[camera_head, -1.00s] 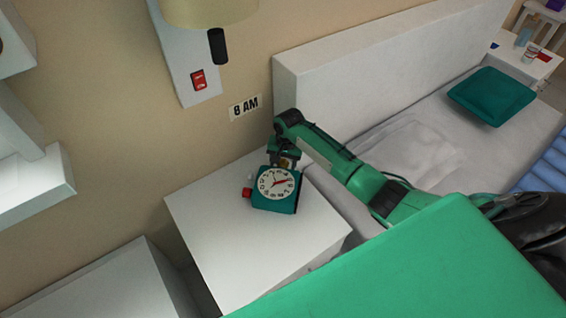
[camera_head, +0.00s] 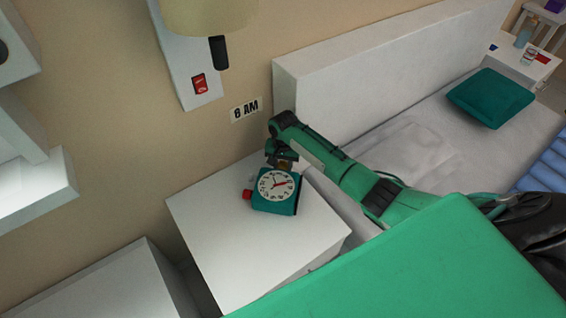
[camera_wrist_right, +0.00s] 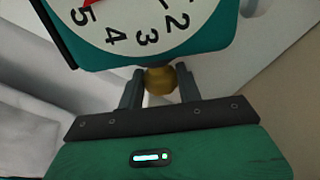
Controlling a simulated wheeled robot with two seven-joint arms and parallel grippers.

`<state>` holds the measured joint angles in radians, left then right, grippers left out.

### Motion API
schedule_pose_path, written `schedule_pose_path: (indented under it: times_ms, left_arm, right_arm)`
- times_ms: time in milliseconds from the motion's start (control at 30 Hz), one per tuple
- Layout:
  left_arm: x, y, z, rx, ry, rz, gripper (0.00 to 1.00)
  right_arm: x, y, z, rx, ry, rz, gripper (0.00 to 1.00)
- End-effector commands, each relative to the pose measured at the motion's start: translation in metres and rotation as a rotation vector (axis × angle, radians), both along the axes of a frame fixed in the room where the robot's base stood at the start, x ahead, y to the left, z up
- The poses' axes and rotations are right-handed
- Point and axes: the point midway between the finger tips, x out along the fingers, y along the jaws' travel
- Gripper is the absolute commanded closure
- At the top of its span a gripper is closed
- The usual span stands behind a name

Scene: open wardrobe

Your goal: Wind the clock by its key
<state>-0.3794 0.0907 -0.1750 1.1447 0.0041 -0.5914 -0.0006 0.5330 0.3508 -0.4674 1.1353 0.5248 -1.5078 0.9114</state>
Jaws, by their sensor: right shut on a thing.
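The teal clock (camera_head: 274,199) with a round cream face stands on the white bedside table, with a red knob on its left side. In the right wrist view, part of its face (camera_wrist_right: 148,22) fills the top, with a red hand near the 5. The brass key (camera_wrist_right: 160,79) sticks out from the clock's edge. My right gripper (camera_wrist_right: 159,88) has a finger on each side of the key and is shut on it. In the head view my right gripper (camera_head: 282,160) is at the clock's far edge, and the key is mostly hidden. My left gripper is not in view.
The white bedside table (camera_head: 235,245) has free room in front of the clock. The bed (camera_head: 415,150) with a teal pillow (camera_head: 490,97) is on the right.

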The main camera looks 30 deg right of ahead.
Motion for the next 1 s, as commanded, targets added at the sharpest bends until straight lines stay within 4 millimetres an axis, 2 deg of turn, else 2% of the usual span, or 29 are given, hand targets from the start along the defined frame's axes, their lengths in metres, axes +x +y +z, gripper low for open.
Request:
schedule_pose_path:
  times_ms: [233, 467, 900, 1000]
  left_arm:
    - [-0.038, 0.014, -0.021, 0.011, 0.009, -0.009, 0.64]
    - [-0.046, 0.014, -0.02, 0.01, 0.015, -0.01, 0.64]
    - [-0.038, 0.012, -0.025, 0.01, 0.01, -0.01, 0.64]
    - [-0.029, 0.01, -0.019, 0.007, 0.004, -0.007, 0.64]
  right_arm:
    - [0.002, 0.004, 0.003, -0.091, 0.076, 0.001, 0.87]
    - [0.004, 0.006, 0.001, -0.193, 0.156, 0.001, 0.87]
    - [0.006, 0.008, -0.003, -0.383, 0.306, 0.001, 0.87]
    - [0.006, 0.008, -0.003, -0.404, 0.322, 0.001, 0.87]
